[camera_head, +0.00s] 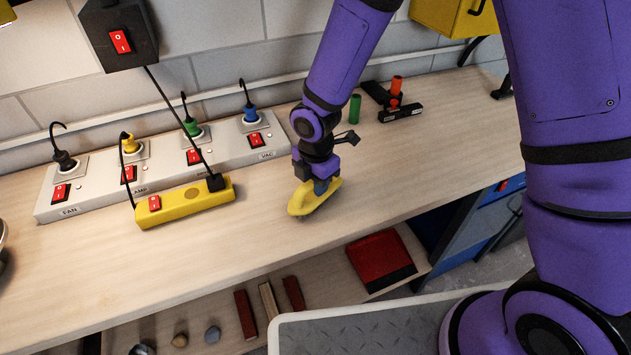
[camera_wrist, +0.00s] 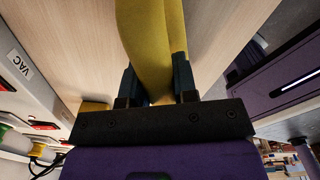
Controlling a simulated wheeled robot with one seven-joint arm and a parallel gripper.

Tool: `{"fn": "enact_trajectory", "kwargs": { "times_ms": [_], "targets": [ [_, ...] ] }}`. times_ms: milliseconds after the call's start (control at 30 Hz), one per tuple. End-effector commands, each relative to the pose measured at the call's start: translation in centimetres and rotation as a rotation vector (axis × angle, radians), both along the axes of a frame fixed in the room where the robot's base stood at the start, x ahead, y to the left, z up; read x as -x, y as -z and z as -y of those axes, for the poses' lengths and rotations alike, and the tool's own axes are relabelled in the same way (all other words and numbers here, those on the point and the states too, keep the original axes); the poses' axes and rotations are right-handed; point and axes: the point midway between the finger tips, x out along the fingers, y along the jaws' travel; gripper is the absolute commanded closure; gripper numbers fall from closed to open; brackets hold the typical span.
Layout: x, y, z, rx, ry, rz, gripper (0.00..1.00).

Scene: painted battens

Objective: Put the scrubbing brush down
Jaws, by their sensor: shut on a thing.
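The scrubbing brush (camera_head: 314,199) is yellow and sits at the wooden worktop (camera_head: 420,158), right of the yellow power strip. My gripper (camera_head: 322,184) points down from above and is shut on the brush. In the wrist view the yellow brush (camera_wrist: 152,45) runs between the two dark fingers of my gripper (camera_wrist: 159,85). The brush is very close to the worktop; I cannot tell whether its underside touches it.
A yellow power strip (camera_head: 185,203) and a grey switch panel (camera_head: 95,195) with coloured plugs lie left. A green cylinder (camera_head: 355,109) and a black tool with an orange knob (camera_head: 397,97) stand behind right. Worktop around the brush is clear. A lower shelf holds a red box (camera_head: 379,259).

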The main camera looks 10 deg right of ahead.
Motion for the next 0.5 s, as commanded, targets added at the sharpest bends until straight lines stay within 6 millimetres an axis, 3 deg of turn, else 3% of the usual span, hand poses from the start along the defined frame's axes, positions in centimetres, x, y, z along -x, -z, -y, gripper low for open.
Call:
{"fn": "enact_trajectory", "kwargs": {
  "times_ms": [167,200,300,500],
  "targets": [
    [0.01,0.28,0.00,0.000,0.000,0.000,1.00],
    [0.01,0.26,-0.01,0.000,0.001,0.000,0.66],
    [0.00,0.24,0.00,0.000,0.001,0.000,0.48],
    [0.01,0.24,0.01,0.000,0.001,0.000,0.48]
  ]
}}
